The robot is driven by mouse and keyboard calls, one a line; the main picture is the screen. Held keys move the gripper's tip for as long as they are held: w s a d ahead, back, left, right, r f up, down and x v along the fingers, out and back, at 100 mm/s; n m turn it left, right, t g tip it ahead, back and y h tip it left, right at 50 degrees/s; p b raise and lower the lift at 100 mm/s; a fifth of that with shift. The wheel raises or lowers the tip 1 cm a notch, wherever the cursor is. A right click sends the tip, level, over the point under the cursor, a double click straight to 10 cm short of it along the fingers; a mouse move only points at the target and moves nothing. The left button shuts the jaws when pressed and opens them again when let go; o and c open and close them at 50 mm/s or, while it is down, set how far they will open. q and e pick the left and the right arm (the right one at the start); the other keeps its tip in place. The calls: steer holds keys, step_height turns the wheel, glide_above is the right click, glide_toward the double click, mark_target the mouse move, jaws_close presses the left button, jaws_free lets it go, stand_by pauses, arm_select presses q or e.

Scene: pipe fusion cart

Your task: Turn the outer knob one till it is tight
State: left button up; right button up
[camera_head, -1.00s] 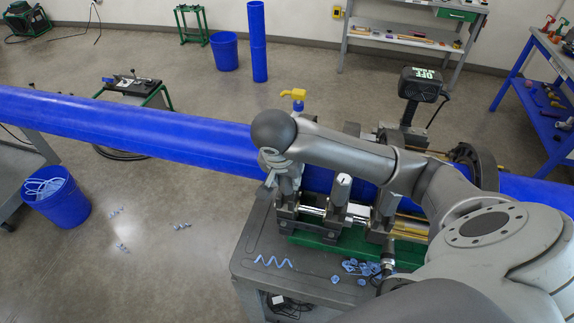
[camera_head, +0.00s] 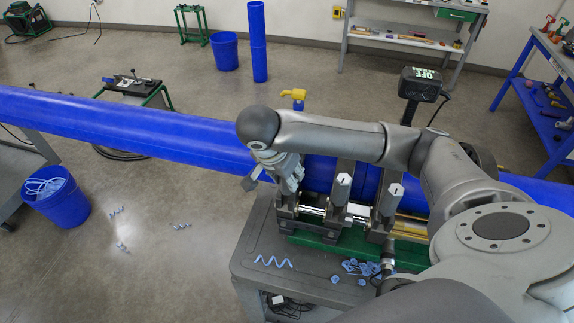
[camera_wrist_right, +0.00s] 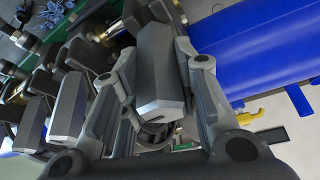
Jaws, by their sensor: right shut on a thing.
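The pipe fusion machine (camera_head: 335,235) clamps a long blue pipe (camera_head: 120,125). In the wrist view a grey, flat-sided outer knob (camera_wrist_right: 160,75) stands between the two fingers of my right gripper (camera_wrist_right: 158,112). The gripper is shut on it. In the head view my right gripper (camera_head: 290,182) is at the leftmost clamp, tilted, and it mostly hides the outer knob. Two similar knobs stand to its right, a middle one (camera_head: 341,188) and a right one (camera_head: 393,198). They also show at the left of the wrist view (camera_wrist_right: 68,112). My left gripper is not in view.
The machine sits on a grey cart (camera_head: 250,262) with blue shavings (camera_head: 360,268) on its top. A yellow valve handle (camera_head: 294,94) stands behind the pipe. A black box marked OFF (camera_head: 420,84) rises behind the machine. A blue bucket (camera_head: 60,205) stands at left.

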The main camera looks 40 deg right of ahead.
steer(key=shift+m+g, duration=0.5)
steer(key=shift+m, duration=0.5)
steer(key=shift+m+g, duration=0.4)
steer(key=shift+m, duration=1.1)
steer(key=m+g, duration=0.1)
steer(key=m, duration=0.2)
steer(key=o, duration=2.1)
steer(key=shift+s, duration=0.1)
